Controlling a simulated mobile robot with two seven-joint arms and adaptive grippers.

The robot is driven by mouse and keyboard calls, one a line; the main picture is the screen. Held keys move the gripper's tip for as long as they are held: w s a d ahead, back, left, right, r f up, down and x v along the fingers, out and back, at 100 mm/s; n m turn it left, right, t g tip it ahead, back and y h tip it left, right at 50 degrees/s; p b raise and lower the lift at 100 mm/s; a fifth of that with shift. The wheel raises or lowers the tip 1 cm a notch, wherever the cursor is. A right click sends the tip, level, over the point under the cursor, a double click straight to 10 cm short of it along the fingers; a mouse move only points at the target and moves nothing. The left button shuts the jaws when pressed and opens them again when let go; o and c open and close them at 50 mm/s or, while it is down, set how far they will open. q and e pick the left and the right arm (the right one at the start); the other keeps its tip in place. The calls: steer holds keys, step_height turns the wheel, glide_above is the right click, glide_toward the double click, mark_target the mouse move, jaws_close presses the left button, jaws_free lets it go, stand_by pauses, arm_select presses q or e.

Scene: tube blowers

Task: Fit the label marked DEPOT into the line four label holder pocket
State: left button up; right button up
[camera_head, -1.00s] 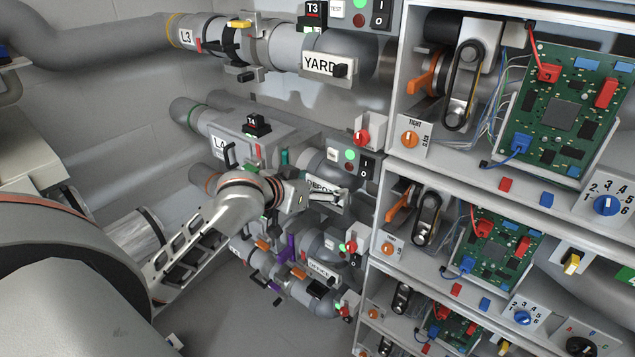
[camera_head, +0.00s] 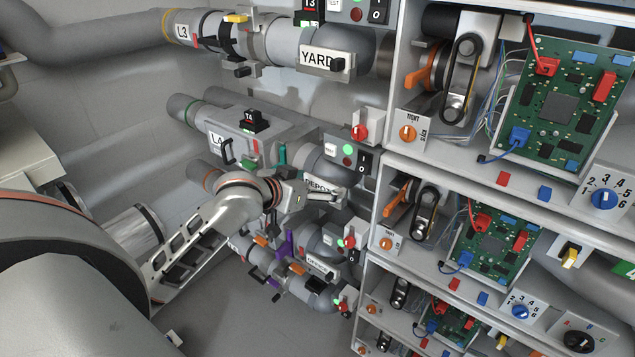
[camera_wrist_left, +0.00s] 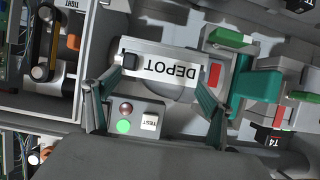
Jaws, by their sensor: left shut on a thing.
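The white label marked DEPOT (camera_head: 319,186) is at the line four pipe elbow in the head view. In the left wrist view the label (camera_wrist_left: 172,70) appears upside down, with a black knob (camera_wrist_left: 129,65) at its left end. My left gripper (camera_head: 299,194) is shut on the label. In the wrist view its two fingers (camera_wrist_left: 160,84) stand at the label's two short ends. The grey holder plate (camera_wrist_left: 160,46) shows along the label's upper edge there. Whether the label is seated in the pocket cannot be told. My right gripper is not in view.
A switch box with a green lamp (camera_wrist_left: 123,127) is close to the gripper. Line four's T4 block (camera_head: 252,118) and teal lever (camera_head: 282,154) are nearby. The YARD label (camera_head: 320,57) is above; shelves with circuit boards (camera_head: 558,103) are at the right.

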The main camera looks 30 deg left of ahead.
arm_select(q)
steer(key=shift+f, duration=0.15)
steer(key=o, duration=1.2)
steer(key=shift+o, duration=0.2)
steer(key=v, duration=0.7)
steer(key=shift+s, duration=0.25)
